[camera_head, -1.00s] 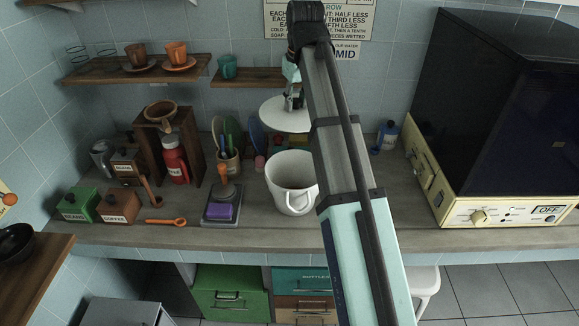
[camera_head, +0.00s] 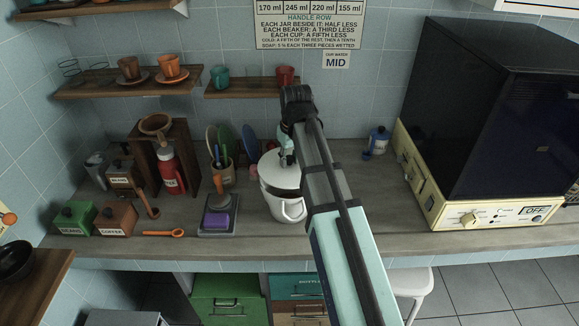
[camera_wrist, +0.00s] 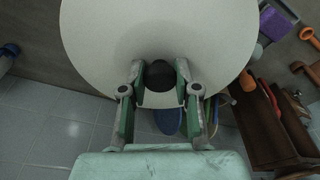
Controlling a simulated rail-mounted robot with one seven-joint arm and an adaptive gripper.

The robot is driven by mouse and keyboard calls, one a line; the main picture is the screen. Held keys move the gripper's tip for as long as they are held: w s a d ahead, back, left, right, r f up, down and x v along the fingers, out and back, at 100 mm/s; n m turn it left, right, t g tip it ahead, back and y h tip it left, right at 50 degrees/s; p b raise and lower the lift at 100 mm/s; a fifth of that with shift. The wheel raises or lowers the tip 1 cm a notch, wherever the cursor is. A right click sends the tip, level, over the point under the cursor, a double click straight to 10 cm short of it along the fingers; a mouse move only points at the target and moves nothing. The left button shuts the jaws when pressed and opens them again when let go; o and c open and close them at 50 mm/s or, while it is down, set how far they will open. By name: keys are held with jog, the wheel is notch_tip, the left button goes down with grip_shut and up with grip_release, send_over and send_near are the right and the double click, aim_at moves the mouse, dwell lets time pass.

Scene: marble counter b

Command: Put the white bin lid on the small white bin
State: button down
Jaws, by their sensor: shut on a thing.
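The small white bin (camera_head: 283,207) stands on the counter with its handle toward the front. The round white bin lid (camera_head: 274,172) lies over the bin's mouth, roughly level. I cannot tell whether it rests fully on the rim or hovers just above. My gripper (camera_head: 287,157) is above the lid, partly hidden by my arm. In the wrist view my gripper (camera_wrist: 160,76) is shut on the lid's dark knob (camera_wrist: 160,73), one finger on each side. The lid (camera_wrist: 158,30) fills the upper part of that view and hides the bin.
Left of the bin are a scale (camera_head: 218,222) with a purple block and a utensil crock (camera_head: 222,175). The counter between bin and appliance looks clear beyond my arm.

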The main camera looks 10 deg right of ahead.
aim_at(290, 165)
jog(key=shift+f+p, duration=0.4)
jog(key=shift+f, duration=1.8)
jog(key=shift+f, duration=0.15)
jog(key=c, duration=0.8)
grip_release()
jog(key=shift+c, duration=0.2)
notch_tip(290, 165, up, 12)
jog(key=s+b, duration=0.1)
jog(key=b, duration=0.1)
jog(key=shift+s+d, duration=0.25)
jog(key=shift+s, duration=0.1)
